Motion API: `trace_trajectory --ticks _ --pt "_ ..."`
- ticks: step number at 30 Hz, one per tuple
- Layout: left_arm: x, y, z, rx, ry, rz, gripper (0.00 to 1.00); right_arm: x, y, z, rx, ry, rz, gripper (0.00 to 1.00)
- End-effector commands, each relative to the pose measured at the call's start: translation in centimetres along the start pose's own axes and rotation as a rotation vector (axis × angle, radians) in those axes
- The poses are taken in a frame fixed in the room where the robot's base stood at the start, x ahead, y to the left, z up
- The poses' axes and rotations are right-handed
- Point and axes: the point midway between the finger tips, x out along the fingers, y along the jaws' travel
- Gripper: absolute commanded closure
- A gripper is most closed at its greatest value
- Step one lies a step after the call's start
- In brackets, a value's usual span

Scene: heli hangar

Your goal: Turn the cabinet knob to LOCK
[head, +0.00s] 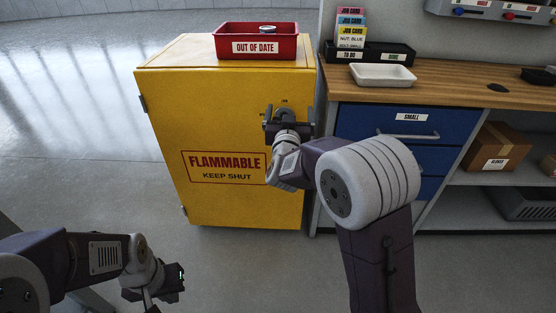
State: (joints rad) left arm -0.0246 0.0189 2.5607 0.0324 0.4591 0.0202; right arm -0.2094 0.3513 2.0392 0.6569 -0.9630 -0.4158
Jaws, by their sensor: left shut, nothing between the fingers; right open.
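The yellow cabinet (235,115) stands on the floor with its door shut. Its front carries a red-framed "FLAMMABLE KEEP SHUT" label (223,168). My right gripper (286,112) is open at the upper right of the cabinet front, its fingers spread to either side and pointing at the door. The knob and its LOCK marking cannot be made out; my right gripper and wrist cover that part of the door. I cannot tell whether the fingers touch anything. My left gripper (172,285) is shut and empty, low at the bottom left, well away from the cabinet.
A red "OUT OF DATE" bin (256,42) holding a can sits on the cabinet. To the right is a wood-topped bench (455,80) with a white tray (382,75), a black card holder (398,53) and blue drawers (365,121). The floor left of the cabinet is clear.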

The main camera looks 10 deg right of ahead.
Motion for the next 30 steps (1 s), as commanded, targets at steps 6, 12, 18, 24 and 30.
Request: trace_trajectory --ticks 6,12,18,24,30 --pt "6.3 -0.1 0.6 0.0 0.001 0.0 1.0 -0.4 -1.7 7.9 -0.013 -0.025 -0.032 0.07" --pt "5.7 -0.1 0.5 0.0 0.002 0.0 1.0 -0.4 -1.8 7.5 -0.014 -0.026 -0.035 0.07" --pt "4.5 -0.1 0.4 0.0 0.003 0.0 1.0 2.7 -1.9 7.8 -0.013 -0.025 -0.033 0.07" --pt "6.1 -0.1 0.6 0.0 0.001 0.0 1.0 6.7 -2.0 8.1 -0.012 -0.024 -0.034 0.07" --pt "6.4 -0.1 0.6 0.0 0.001 0.0 1.0 8.4 -2.1 7.9 -0.013 -0.026 -0.036 0.07"
